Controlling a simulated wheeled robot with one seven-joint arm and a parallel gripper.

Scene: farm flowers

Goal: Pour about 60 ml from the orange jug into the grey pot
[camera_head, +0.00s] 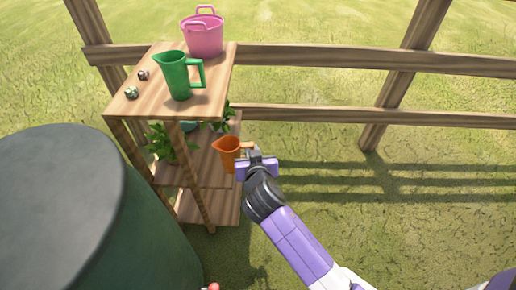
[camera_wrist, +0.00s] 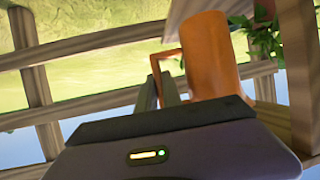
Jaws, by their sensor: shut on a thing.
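The orange jug (camera_head: 228,152) is beside the wooden shelf's middle level, near its front right edge in the head view. My gripper (camera_head: 256,153) is shut on the jug's handle, with the jug to its left. In the wrist view the orange jug (camera_wrist: 208,58) shows large and roughly upright in that picture, its handle between the fingers of my gripper (camera_wrist: 165,88). I cannot tell whether the jug touches the shelf board. I cannot make out a grey pot for certain, nor the liquid inside the jug.
The wooden shelf (camera_head: 127,106) bears a green jug (camera_head: 177,75), a pink bucket (camera_head: 203,36) and two small stones on top. Green plants (camera_head: 160,141) stand on its middle level. A large dark green barrel (camera_head: 150,250) with a grey top fills the left. Grass right of the shelf is open, before a wooden fence.

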